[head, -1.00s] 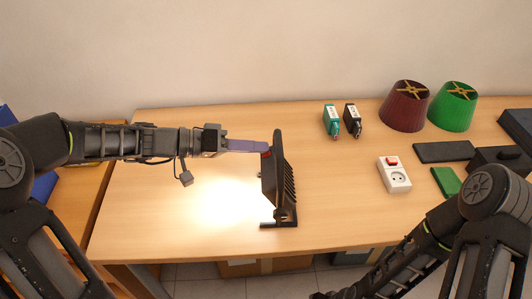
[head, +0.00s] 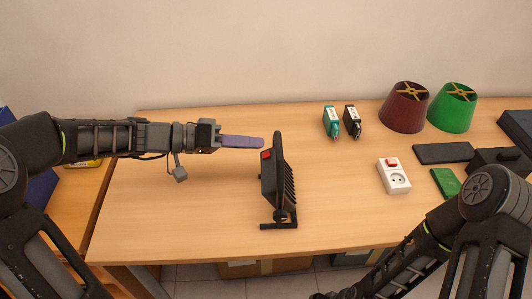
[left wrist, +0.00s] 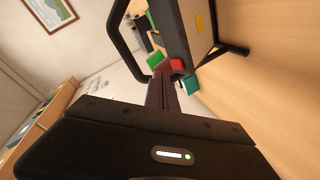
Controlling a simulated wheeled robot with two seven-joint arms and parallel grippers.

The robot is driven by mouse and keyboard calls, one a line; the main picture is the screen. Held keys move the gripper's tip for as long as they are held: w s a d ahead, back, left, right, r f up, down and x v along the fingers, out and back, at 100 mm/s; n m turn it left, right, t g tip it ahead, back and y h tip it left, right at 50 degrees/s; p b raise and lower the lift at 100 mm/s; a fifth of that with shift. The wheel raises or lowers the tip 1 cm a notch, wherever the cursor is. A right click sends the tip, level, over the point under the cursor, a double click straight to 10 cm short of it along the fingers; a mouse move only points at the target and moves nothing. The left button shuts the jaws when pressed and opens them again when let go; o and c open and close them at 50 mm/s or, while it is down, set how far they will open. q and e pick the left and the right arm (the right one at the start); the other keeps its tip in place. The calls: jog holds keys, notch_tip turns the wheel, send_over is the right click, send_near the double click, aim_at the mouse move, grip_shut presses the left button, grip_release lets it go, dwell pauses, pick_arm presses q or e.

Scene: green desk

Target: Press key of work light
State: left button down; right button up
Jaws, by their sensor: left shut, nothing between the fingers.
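The black work light (head: 278,185) stands on the desk, with its finned side facing right. Its red key (head: 266,155) is on the upper left part of the housing. In the left wrist view the red key (left wrist: 177,65) shows just beyond my fingertips, and the work light's frame (left wrist: 128,40) fills the upper middle. My left gripper (head: 262,142) is shut and empty, its purple fingers pointing right, close to the key with a small gap. No glow shows on the desk now. My right arm shows at the lower right, but its gripper is out of the picture.
A white socket with a red switch (head: 394,176) lies right of the lamp. Teal (head: 332,121) and black (head: 352,121) plug-like items, dark red (head: 404,107) and green (head: 453,107) lampshades stand behind. The desk (head: 170,210) is clear left of the lamp.

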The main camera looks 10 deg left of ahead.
pick_arm(q)
jog(key=shift+s+a+r+p, duration=0.1)
jog(key=shift+a+r+p, duration=0.1)
jog(key=shift+a+r, duration=0.4)
jog(key=shift+s+a+r+p, duration=0.1)
jog(key=shift+a+r+p, duration=0.15)
jog(key=shift+r, duration=0.7)
jog(key=shift+s+a+r+p, duration=0.1)
jog(key=shift+a+r+p, duration=0.2)
jog(key=shift+r, duration=0.45)
